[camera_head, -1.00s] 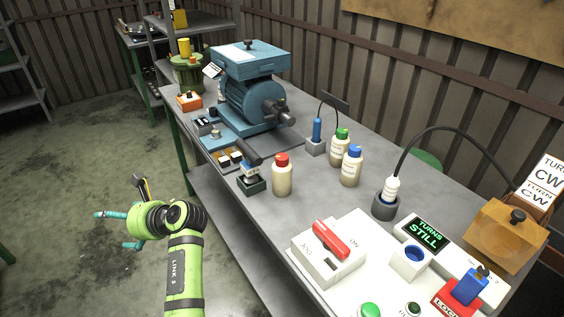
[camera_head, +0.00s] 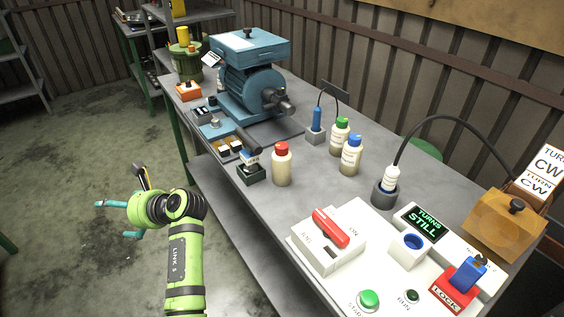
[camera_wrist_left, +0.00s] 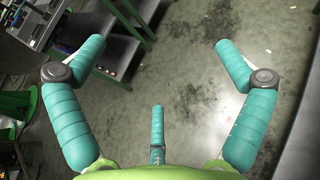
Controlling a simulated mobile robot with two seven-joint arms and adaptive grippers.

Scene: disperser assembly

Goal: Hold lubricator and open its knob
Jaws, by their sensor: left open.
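My left gripper (camera_head: 112,219) is beside the bench's left side, over the floor, with its teal fingers apart and nothing between them. In the left wrist view the gripper (camera_wrist_left: 160,62) shows its spread fingers with only floor between them. No label marks the lubricator. My right gripper is out of view.
The grey bench (camera_head: 260,222) holds a blue motor-like machine (camera_head: 249,92), a white panel with a red lever (camera_head: 331,228), and a red lock block with a blue handle (camera_head: 467,275). A black hose (camera_head: 440,119) arcs over the right side. Open floor (camera_head: 70,170) lies left of the bench.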

